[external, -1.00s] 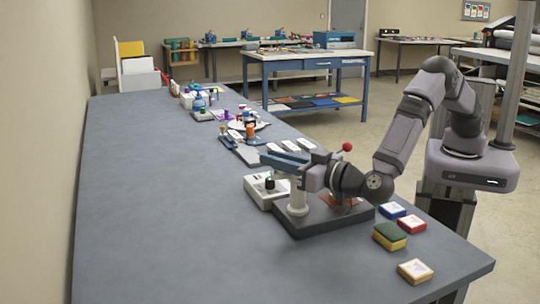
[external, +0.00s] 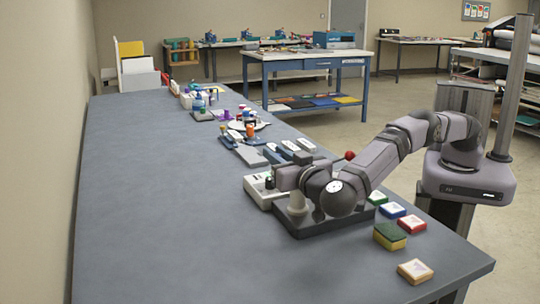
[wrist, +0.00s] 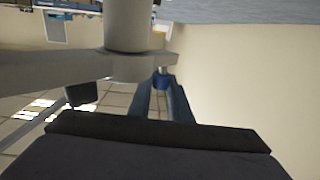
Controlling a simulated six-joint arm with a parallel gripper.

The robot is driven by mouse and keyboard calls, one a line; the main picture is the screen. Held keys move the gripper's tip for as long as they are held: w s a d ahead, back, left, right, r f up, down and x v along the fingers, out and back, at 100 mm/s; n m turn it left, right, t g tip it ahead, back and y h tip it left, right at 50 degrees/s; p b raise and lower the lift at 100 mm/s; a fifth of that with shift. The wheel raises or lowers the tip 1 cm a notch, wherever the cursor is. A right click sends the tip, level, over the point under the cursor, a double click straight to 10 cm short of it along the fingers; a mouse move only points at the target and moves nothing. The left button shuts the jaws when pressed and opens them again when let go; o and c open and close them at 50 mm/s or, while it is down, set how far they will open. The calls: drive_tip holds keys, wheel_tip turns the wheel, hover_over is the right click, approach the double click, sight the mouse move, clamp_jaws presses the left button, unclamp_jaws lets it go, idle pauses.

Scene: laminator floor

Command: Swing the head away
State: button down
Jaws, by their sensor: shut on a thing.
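The press stands on a dark base (external: 315,226) near the table's right edge, with a pale upright post (external: 298,201). A red ball knob (external: 349,155) shows behind my wrist. In the wrist view the post (wrist: 128,25) is at the top, with a grey horizontal arm of the head (wrist: 60,70) and a dark pad (wrist: 80,94) under it. My gripper (external: 288,178) is beside the post and shut on a part of the head. The exact grip is hidden behind my wrist, and the wrist view does not show it clearly.
A white control box (external: 262,192) stands left of the base. Several colored pads and a green-yellow sponge (external: 389,236) lie to the right. Several bars and small bottles line the table behind. The left half of the table (external: 170,200) is clear.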

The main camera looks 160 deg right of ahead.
drive_tip(key=shift+s+m+g+y, duration=0.2)
drive_tip(key=shift+m+g+y, duration=0.2)
drive_tip(key=shift+g, duration=0.1)
idle(0.3)
drive_tip(key=c, duration=1.6)
unclamp_jaws()
drive_tip(key=shift+c, duration=0.2)
wheel_tip(320, 180, up, 10)
drive_tip(key=shift+r, duration=0.1)
